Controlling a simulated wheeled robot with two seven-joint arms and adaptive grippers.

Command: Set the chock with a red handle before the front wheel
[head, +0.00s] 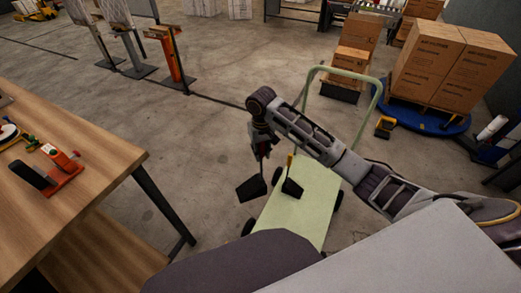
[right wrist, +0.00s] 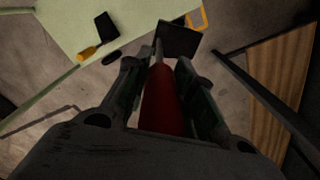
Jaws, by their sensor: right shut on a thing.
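The chock with a red handle (right wrist: 158,98) hangs from my right gripper (head: 263,145), which is shut on the handle. Its black wedge (head: 250,188) is in the air just left of the green cart (head: 304,205) in the head view. The wedge also shows beyond the fingertips in the right wrist view (right wrist: 178,40). Dark cart wheels show at the near left (head: 247,227), far left (head: 276,176) and right side (head: 337,197). My left gripper is not in view.
A wooden table (head: 115,160) with a red-and-black tool (head: 64,176) stands at the left. Cartons (head: 430,62) stand on a blue round platform (head: 440,121) at the back right. A yellow-black object (head: 384,127) lies near it. Floor between table and cart is clear.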

